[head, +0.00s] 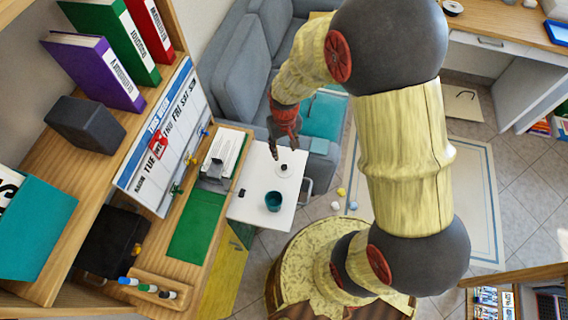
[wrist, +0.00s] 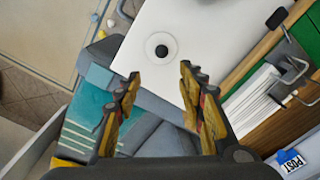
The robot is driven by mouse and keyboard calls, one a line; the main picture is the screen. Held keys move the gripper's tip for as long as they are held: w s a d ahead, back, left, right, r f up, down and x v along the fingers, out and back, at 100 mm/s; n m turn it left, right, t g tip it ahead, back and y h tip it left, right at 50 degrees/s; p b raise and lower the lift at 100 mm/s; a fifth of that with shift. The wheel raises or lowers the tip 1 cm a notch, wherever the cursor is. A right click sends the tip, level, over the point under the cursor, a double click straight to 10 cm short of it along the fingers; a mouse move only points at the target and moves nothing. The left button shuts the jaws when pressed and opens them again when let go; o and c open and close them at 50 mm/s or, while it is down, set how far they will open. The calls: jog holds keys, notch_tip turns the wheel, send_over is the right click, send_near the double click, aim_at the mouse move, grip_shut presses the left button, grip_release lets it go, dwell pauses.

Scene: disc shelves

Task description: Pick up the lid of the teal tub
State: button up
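The teal tub (head: 273,202) stands open on a white tabletop (head: 247,208). A pale round lid (head: 284,171) with a black knob lies on the same top, a little behind the tub and apart from it. In the wrist view the lid (wrist: 152,43) shows ahead of the fingertips, with its dark knob roughly in line with the gap between them. My gripper (head: 274,150) is open and empty, close to the lid on its far side in the head view. It also shows in the wrist view (wrist: 160,74), fingers spread. The tub is not in the wrist view.
A wooden desk holds a bookend with papers (head: 222,156), a green mat (head: 198,226) and a weekly board (head: 160,140), left of the white top. A small black clip (head: 242,192) sits at its left edge. A grey sofa (head: 245,65) is behind.

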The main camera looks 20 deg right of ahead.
send_over(284, 165)
notch_tip(284, 165, down, 4)
jog(key=shift+w+d+f, duration=0.1)
jog(key=shift+w+f, duration=0.05)
jog(key=shift+a+f+b, duration=0.2)
jog(key=shift+f+b, duration=0.9)
jog(key=shift+f, duration=1.65)
jog(key=shift+s, duration=0.2)
jog(key=shift+c, duration=0.7)
grip_shut()
